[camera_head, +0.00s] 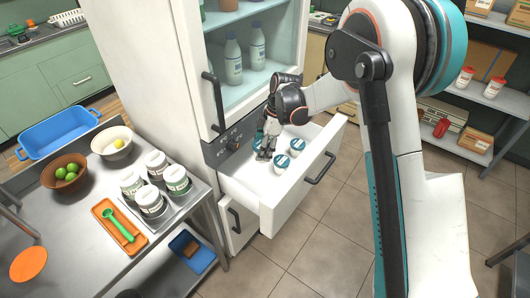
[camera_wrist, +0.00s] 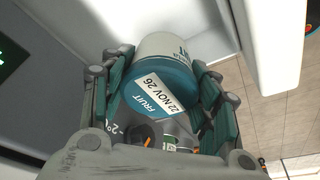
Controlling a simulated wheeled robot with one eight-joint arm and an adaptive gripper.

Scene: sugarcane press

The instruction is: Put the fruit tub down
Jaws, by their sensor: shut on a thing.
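The fruit tub (camera_wrist: 160,88) has a white body and a teal lid with a label reading FRUIT 22 NOV 26. In the wrist view it lies between the two fingers of my gripper (camera_wrist: 165,105), which is shut on it. In the head view my gripper (camera_head: 265,152) points down at the left back part of the open white drawer (camera_head: 297,192). There the held tub is mostly hidden by my gripper, and I cannot tell whether it touches the drawer floor. Other teal-lidded tubs, one nearer (camera_head: 282,164) and one farther (camera_head: 297,147), stand in the drawer to the right of my gripper.
The drawer sticks out from below a tall white fridge (camera_head: 150,60) with bottles behind its glass door. A steel table (camera_head: 75,245) at left holds several white jars (camera_head: 151,200), bowls and an orange tray (camera_head: 118,228). The drawer's right part has bare floor.

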